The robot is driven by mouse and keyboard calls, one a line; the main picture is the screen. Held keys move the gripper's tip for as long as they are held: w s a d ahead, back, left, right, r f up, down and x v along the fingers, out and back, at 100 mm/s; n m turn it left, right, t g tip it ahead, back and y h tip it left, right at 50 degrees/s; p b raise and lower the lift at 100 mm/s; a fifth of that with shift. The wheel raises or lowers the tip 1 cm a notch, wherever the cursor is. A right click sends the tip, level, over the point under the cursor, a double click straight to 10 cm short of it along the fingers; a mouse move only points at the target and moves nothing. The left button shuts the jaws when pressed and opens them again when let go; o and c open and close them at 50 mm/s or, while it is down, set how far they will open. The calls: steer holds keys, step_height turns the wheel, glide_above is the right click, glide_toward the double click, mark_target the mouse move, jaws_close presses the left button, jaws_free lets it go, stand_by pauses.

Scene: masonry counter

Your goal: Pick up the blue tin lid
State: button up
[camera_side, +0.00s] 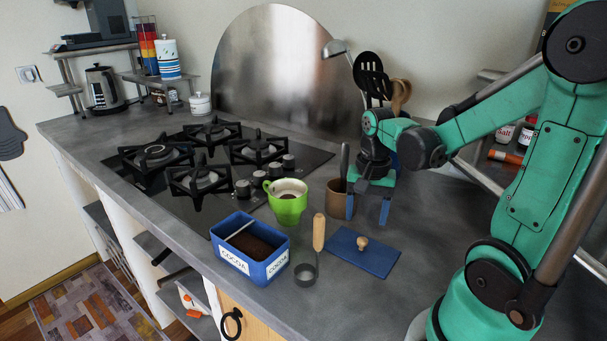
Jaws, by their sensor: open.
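The blue tin lid (377,258) lies flat on the grey counter, with a small round wooden knob (362,243) on its top. The blue cocoa tin (262,268) stands open to its left, with brown powder and a light-coloured stick inside. My gripper (367,214) points down, open and empty, behind the lid and above it in the picture. Its two blue fingers are apart from the lid and its knob. The exact height of the fingertips over the counter is hard to tell.
A scoop with a wooden handle (319,233) lies between tin and lid. A green cup (287,204) and a brown pot (338,200) with a utensil stand near my gripper. A gas hob (125,160) is at left. The counter right of the lid is clear.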

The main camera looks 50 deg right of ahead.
mark_target(363, 239)
steer(key=shift+f, duration=3.05)
jaws_close()
